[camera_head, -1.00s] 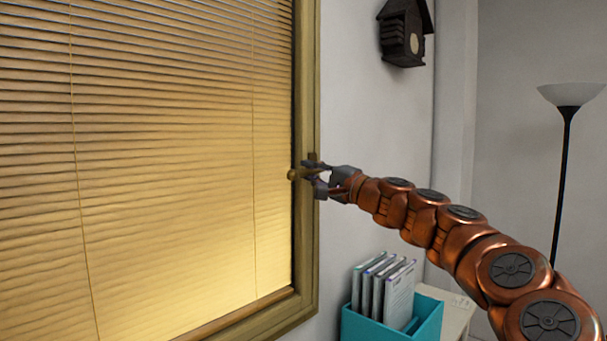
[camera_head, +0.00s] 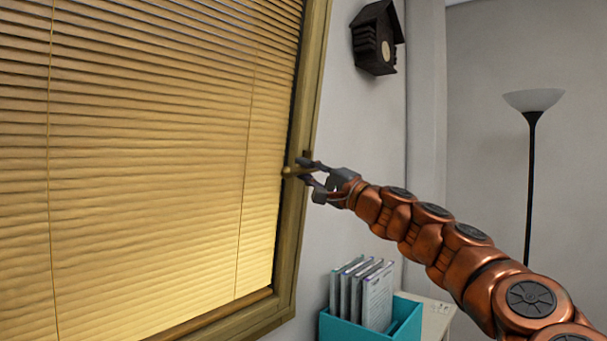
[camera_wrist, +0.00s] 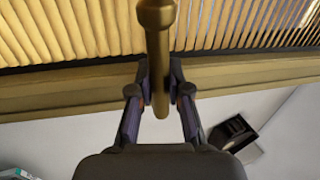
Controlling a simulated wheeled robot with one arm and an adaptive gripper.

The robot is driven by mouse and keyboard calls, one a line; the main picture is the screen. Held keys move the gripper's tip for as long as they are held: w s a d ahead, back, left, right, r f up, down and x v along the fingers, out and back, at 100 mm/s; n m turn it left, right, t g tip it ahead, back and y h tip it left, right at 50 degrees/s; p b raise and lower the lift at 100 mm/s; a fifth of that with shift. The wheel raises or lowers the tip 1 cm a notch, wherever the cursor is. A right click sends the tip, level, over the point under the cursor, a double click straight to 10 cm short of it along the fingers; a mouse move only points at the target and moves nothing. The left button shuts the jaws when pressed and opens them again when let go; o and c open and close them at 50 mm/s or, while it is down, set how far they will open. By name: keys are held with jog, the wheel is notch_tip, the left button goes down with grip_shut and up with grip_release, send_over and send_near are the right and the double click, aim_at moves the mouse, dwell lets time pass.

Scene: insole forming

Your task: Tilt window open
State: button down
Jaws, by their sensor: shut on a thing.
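The window (camera_head: 293,225) has a wooden frame with yellow-lit blinds and fills the left of the head view. Its right frame edge slants, with the top leaning out to the right. The brass handle (camera_head: 291,171) is on that right frame side and points left, roughly level. My gripper (camera_head: 306,174) is at the handle, coming from the right. In the wrist view my gripper (camera_wrist: 160,86) has its two fingers on either side of the handle bar (camera_wrist: 158,60), closed on it. The handle's pivot is partly hidden by the fingers.
A dark birdhouse (camera_head: 377,38) hangs on the wall right of the window. A teal box (camera_head: 372,327) with several upright books or folders stands on a white surface (camera_head: 438,318) below my arm. A floor lamp (camera_head: 532,150) stands at the far right.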

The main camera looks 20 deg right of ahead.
jog(key=c, duration=1.1)
grip_release()
jog(key=v, duration=1.2)
